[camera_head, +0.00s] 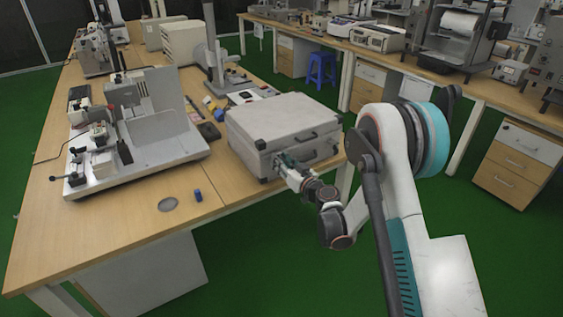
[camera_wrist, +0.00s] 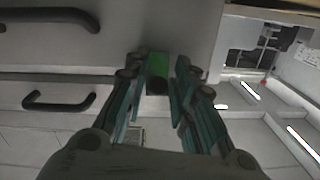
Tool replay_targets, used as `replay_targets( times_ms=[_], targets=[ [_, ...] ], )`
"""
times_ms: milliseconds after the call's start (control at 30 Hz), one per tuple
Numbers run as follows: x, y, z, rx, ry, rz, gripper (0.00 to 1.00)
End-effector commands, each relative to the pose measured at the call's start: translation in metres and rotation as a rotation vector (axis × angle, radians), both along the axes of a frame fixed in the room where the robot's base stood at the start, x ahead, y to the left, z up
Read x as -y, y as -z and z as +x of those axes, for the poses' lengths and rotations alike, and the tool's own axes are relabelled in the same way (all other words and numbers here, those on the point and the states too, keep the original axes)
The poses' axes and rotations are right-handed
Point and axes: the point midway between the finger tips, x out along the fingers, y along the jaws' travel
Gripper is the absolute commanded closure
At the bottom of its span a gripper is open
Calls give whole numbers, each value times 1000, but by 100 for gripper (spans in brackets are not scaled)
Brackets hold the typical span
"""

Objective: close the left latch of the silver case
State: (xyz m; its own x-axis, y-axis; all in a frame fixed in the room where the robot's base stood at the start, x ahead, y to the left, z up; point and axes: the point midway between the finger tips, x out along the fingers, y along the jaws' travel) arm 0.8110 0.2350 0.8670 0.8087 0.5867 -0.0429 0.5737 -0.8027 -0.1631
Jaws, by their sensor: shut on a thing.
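The silver case (camera_head: 270,115) lies flat on the wooden table, lid down, with its front facing my arm. Its grey front also fills the upper left of the wrist view (camera_wrist: 150,25), with dark handles (camera_wrist: 60,100) at left. My gripper (camera_head: 284,162) is at the left part of the case front. In the wrist view the teal fingers (camera_wrist: 161,85) are shut on a small green-topped piece (camera_wrist: 158,68), which appears to be the left latch. The fingers cover most of it in the head view, and its exact angle cannot be told.
A grey test machine (camera_head: 140,125) stands on the table (camera_head: 120,225) left of the case. A small blue cylinder (camera_head: 198,196) lies near the front edge. Small tools lie beside the case. A blue stool (camera_head: 320,68) and another bench stand behind.

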Motion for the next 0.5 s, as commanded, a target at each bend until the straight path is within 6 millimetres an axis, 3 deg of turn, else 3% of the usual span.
replay_targets(
  times_ms=[500],
  targets=[
    [1, -4, 2, -72, 5, -47, 100]
  ],
)
